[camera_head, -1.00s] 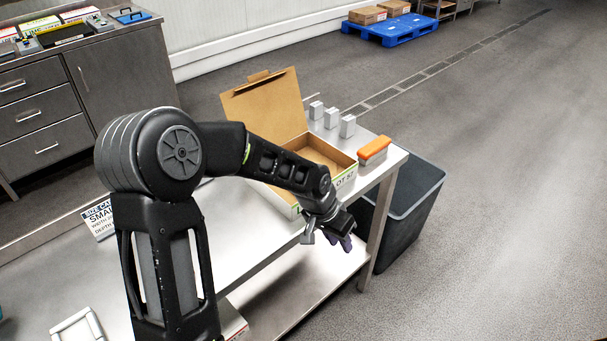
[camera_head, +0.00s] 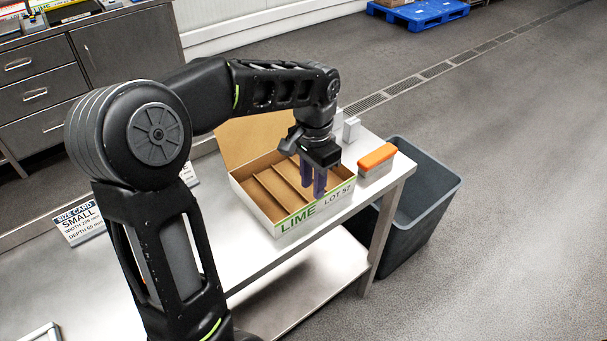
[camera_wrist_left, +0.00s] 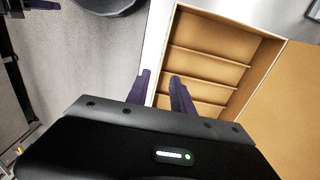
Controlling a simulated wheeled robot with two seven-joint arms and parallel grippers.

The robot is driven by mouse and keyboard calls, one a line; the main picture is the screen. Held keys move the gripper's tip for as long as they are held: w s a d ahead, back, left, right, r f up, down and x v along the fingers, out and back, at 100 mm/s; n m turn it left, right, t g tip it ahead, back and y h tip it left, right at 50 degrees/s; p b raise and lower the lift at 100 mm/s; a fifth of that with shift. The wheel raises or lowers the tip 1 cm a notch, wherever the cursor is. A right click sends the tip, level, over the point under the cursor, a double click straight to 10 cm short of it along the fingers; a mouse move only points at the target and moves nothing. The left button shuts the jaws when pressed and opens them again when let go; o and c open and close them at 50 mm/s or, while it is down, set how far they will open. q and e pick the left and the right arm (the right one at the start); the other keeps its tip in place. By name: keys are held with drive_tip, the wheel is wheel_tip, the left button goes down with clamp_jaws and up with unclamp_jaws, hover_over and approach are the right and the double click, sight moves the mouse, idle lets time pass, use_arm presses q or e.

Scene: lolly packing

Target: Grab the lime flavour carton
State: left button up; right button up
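The lime carton (camera_head: 281,222) is an open cardboard box with dividers, its lid raised at the back. It stands on the steel table, and its white front wall reads LIME LOT 52. My left gripper (camera_head: 312,183) points down at the carton's front wall, near the right end, with purple fingers. In the left wrist view, the fingers (camera_wrist_left: 164,90) are apart, one over the inside of the carton (camera_wrist_left: 215,38) and one outside the wall. I cannot tell whether they touch it. My right gripper is out of view.
An orange-topped block (camera_head: 377,158) stands right of the carton. Small grey blocks (camera_head: 352,129) stand behind the gripper. A size card (camera_head: 80,222) is at the left. A dark grey bin (camera_head: 432,205) stands beyond the table's right end.

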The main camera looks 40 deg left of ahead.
sight(311, 216)
use_arm(q)
drive_tip(key=shift+s+r, duration=0.1)
drive_tip(key=shift+s, duration=0.1)
drive_tip(key=shift+w+f, duration=0.1)
drive_tip(key=shift+f, duration=1.3)
wheel_tip(311, 216, down, 5)
drive_tip(key=shift+f+p, duration=0.1)
drive_tip(key=shift+p, duration=0.65)
drive_tip(key=shift+c, duration=0.5)
clamp_jaws()
